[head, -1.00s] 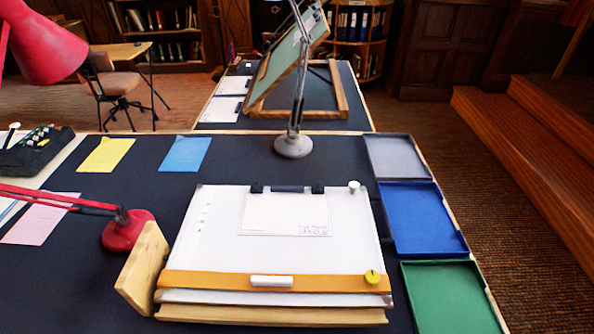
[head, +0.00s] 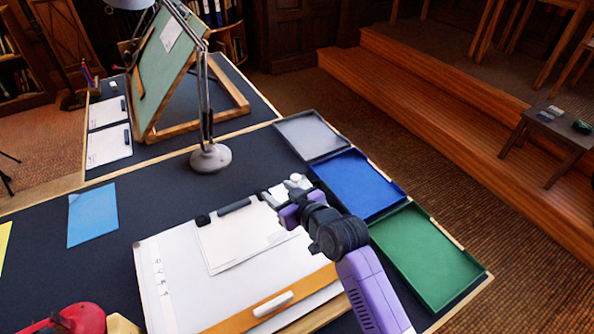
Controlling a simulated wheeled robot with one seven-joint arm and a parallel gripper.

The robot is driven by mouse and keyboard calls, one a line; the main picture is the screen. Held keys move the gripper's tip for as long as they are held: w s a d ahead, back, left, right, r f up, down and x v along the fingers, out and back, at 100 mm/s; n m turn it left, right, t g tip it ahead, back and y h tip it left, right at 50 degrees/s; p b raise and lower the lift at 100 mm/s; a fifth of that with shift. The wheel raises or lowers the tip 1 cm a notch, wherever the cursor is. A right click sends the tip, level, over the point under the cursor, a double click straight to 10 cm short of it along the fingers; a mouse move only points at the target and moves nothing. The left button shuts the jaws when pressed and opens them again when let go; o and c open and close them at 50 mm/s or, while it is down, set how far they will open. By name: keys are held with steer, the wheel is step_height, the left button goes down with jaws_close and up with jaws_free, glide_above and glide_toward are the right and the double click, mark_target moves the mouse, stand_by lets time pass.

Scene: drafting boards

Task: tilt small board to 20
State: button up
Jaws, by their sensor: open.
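The small white drafting board (head: 185,285) lies nearly flat at the bottom of the head view, with a wooden ledge (head: 238,322) along its near edge. A sheet of paper (head: 245,235) is held on it by dark clips along its top edge. My gripper (head: 283,190) is open over the board's far right corner, beside a small white knob (head: 297,180). I cannot tell whether it touches the knob. My arm hides the board's right side. A white bar-shaped piece (head: 272,304) lies on the ledge.
Grey (head: 312,135), blue (head: 358,185) and green (head: 428,256) trays line the right table edge. A grey lamp base (head: 211,158) stands behind the board. A red lamp base (head: 78,318) is at lower left. A larger green board (head: 165,75) stands tilted behind.

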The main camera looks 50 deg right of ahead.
mark_target(296, 177)
steer(key=shift+n+g+y, duration=0.6)
steer(key=shift+n+g, duration=0.3)
steer(key=w+d, duration=0.1)
steer(key=w, duration=0.1)
steer(key=w+d, duration=0.2)
steer(key=shift+w+d, duration=0.1)
steer(key=shift+d, duration=0.15)
steer(key=d, duration=0.1)
steer(key=d+n+g, duration=0.1)
steer(key=w+g+y+p, duration=0.1)
steer(key=shift+w+d+r+n, duration=0.1)
steer(key=shift+d+r+n, duration=0.15)
steer(key=shift+d+n, duration=0.15)
steer(key=d+n+g, duration=0.1)
steer(key=s+d+r+n+g+y, duration=0.1)
steer(key=d, duration=0.1)
steer(key=shift+r+g, duration=0.2)
steer(key=shift+g, duration=0.2)
steer(key=s+d+r+n+g+y, duration=0.1)
steer(key=s+d+r+n+g, duration=0.1)
steer(key=s+d+g, duration=0.1)
steer(key=shift+a+p+x, duration=0.15)
steer(key=shift+p+x, duration=0.1)
steer(key=shift+x, duration=1.65)
steer(key=shift+a+p+x, duration=0.15)
steer(key=shift+p+x, duration=0.05)
steer(key=shift+x, duration=1.65)
steer(key=shift+s, duration=0.1)
jaws_close()
